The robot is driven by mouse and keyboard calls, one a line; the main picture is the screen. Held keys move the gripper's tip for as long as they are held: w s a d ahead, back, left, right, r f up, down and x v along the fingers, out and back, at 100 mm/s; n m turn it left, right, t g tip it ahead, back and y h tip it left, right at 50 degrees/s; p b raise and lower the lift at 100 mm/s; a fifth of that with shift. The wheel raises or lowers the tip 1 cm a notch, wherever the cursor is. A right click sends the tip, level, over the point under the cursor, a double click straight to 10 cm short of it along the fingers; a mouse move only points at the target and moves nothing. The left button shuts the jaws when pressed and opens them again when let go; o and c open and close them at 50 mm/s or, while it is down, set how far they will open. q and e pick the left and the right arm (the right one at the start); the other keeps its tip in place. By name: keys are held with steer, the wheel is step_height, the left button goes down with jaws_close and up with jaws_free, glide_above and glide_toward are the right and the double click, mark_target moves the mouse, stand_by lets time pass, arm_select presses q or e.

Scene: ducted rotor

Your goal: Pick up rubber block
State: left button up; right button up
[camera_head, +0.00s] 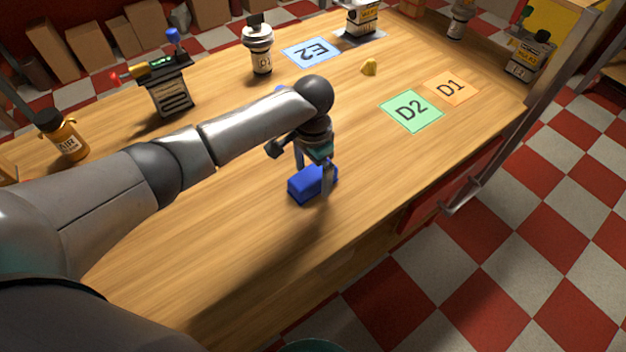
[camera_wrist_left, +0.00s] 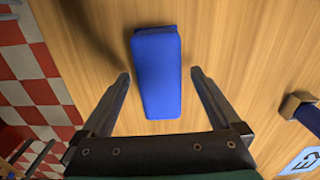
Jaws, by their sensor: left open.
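The blue rubber block (camera_head: 305,186) lies on the wooden table near its front edge, below my left wrist. My left gripper (camera_head: 314,181) points down over it with its fingers open. In the left wrist view the block (camera_wrist_left: 158,75) lies lengthwise between the two spread fingers of the gripper (camera_wrist_left: 160,75). A gap shows on each side, so the fingers look apart from it. In the head view one finger hides part of the block's right end. My right gripper is in neither view.
A green D2 card (camera_head: 411,111), an orange D1 card (camera_head: 450,88) and a blue E2 card (camera_head: 311,51) lie on the table (camera_head: 400,160). Bottles and devices stand along the back. The table right of the block is clear.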

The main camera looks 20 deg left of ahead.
arm_select(q)
steer(key=shift+r, duration=0.1)
jaws_close()
stand_by(0.8)
